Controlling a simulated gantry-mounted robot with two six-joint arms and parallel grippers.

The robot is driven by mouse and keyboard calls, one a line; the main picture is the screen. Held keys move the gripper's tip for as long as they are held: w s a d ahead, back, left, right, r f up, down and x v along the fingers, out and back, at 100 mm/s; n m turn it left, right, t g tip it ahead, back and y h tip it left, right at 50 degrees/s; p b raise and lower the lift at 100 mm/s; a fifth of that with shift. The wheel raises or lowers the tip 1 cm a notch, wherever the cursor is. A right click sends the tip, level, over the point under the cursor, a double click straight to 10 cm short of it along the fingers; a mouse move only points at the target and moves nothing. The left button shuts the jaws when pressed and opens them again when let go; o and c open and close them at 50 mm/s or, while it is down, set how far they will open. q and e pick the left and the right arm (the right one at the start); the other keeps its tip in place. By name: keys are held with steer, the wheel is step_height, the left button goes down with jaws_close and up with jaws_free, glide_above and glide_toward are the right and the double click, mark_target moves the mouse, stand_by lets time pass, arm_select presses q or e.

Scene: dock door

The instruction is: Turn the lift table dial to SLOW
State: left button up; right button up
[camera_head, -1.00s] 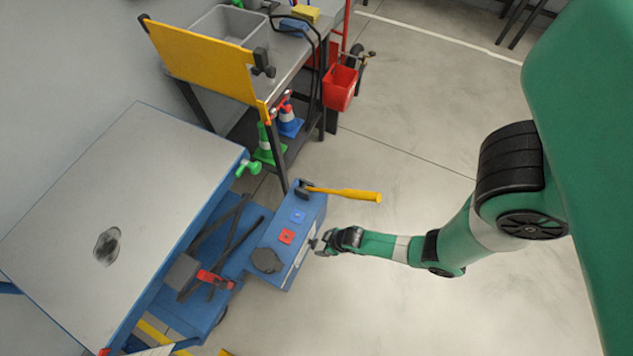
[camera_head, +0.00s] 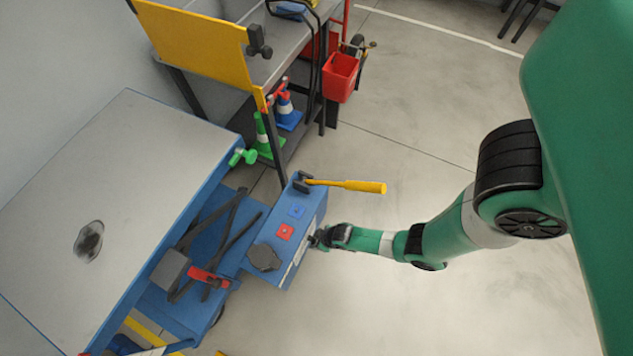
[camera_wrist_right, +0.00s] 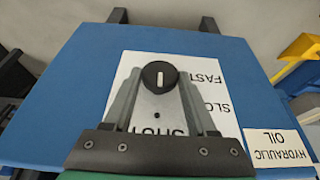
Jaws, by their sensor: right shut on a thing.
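In the right wrist view the dial (camera_wrist_right: 159,72) is a round black knob with a white pointer line, upright in the picture. It sits on a white label plate (camera_wrist_right: 205,93) on the blue control box (camera_wrist_right: 75,90). The plate has FAST at upper right, SLO... below it, and partly covered lettering lower down. My right gripper (camera_wrist_right: 158,82) is shut on the dial, one finger on each side. In the head view my right gripper (camera_head: 316,239) is at the box's right face, where the dial is hidden. My left gripper is not in view.
The lift table (camera_head: 120,180) stands left. On the box top are a red button (camera_head: 285,232), a blue button (camera_head: 297,211), a black cap (camera_head: 264,257) and a yellow-handled hammer (camera_head: 345,185) overhanging the side. A red bucket (camera_head: 340,77) hangs behind. Floor right is clear.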

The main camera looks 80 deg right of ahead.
steer(key=c, duration=0.4)
